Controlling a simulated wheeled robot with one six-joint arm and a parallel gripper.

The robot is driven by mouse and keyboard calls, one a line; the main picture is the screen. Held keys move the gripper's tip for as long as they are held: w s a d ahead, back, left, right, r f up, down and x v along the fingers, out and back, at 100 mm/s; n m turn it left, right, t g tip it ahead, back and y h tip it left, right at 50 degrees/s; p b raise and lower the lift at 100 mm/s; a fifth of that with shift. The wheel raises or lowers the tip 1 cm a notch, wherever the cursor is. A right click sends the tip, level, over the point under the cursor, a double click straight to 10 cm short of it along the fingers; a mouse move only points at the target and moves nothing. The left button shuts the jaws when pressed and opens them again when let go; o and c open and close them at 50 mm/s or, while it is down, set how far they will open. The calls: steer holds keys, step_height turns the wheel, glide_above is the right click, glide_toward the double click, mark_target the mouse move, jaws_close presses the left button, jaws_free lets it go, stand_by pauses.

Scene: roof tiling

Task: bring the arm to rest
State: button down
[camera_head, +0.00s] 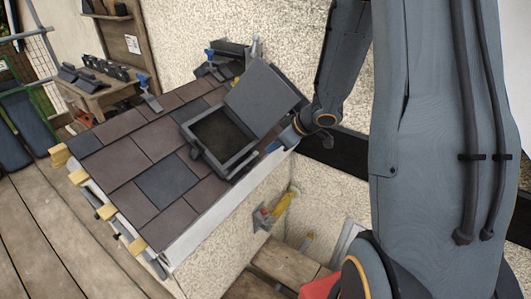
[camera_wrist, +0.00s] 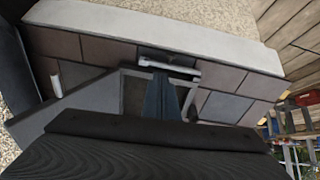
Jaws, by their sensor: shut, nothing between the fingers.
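My gripper (camera_head: 273,147) is at the right edge of the small tiled roof (camera_head: 125,143), beside the roof window. In the wrist view the shut fingers (camera_wrist: 162,92) point towards the window's frame and hold nothing. The roof window (camera_head: 220,142) has a dark frame, and its grey lid (camera_head: 262,95) stands open, leaning back to the upper right. I cannot tell whether the fingers touch the frame. My arm reaches down from the upper right of the head view.
A bench (camera_head: 105,95) with dark tiles stands against the wall at the upper left. A yellow-handled tool (camera_head: 283,203) hangs on the wall below the roof's right edge. Wooden steps (camera_head: 285,262) lie under it. Plank flooring (camera_head: 65,235) at the lower left is clear.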

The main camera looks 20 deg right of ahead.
steer(key=s+d+r+m+g+h+b, duration=0.1)
steer(key=s+r+m+h+b, duration=0.1)
steer(key=s+r+m+h, duration=0.4)
steer(key=s+a+f+m+g+y+b, duration=0.1)
steer(key=s+a+g, duration=0.3)
steer(key=s, duration=1)
steer(key=a+f, duration=0.1)
steer(key=a, duration=0.1)
steer(key=shift+a+f+m+y, duration=0.2)
steer(key=shift+a+m+y, duration=0.15)
steer(key=shift+m+y, duration=0.05)
